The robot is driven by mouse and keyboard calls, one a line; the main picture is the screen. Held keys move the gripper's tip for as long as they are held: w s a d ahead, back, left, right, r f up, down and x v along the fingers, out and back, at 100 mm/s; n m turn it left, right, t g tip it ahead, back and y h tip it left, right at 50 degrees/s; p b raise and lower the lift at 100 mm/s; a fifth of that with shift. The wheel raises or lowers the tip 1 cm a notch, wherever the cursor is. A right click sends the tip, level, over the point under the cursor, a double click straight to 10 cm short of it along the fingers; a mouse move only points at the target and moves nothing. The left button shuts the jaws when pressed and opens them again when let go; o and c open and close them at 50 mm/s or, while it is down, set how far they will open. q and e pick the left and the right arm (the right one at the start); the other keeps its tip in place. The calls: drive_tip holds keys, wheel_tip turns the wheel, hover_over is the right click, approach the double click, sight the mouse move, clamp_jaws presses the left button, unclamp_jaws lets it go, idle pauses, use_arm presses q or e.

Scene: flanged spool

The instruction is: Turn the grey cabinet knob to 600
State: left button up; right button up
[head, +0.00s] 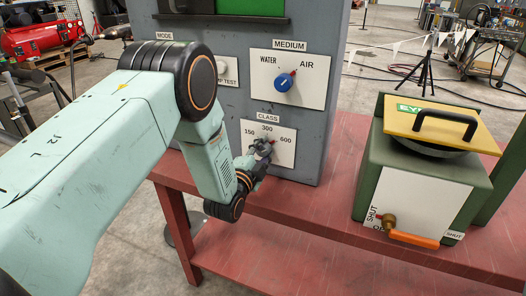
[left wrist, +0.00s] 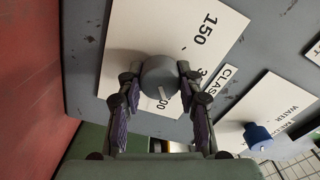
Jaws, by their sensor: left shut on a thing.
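The grey knob (left wrist: 158,76) sits on the white CLASS plate (head: 284,156), marked 150, 300 and 600. In the head view my left gripper (head: 261,150) covers most of it. In the left wrist view the two fingers of my left gripper (left wrist: 159,82) are shut on the knob from both sides. The knob's face carries a short white line. The 150 label is clear there, and the 300 label is partly hidden. My right gripper is out of view.
Above on the grey cabinet (head: 340,60) is a blue MEDIUM knob (head: 284,83) with WATER and AIR labels. A green box (head: 440,185) with a yellow lid stands right on the red bench (head: 330,215).

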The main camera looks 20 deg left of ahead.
use_arm(q)
drive_tip(key=shift+m, duration=1)
drive_tip(key=o, duration=1.2)
drive_tip(key=shift+s, duration=0.1)
drive_tip(key=s, duration=1.1)
drive_tip(key=shift+s+a, duration=0.2)
drive_tip(key=shift+s, duration=0.2)
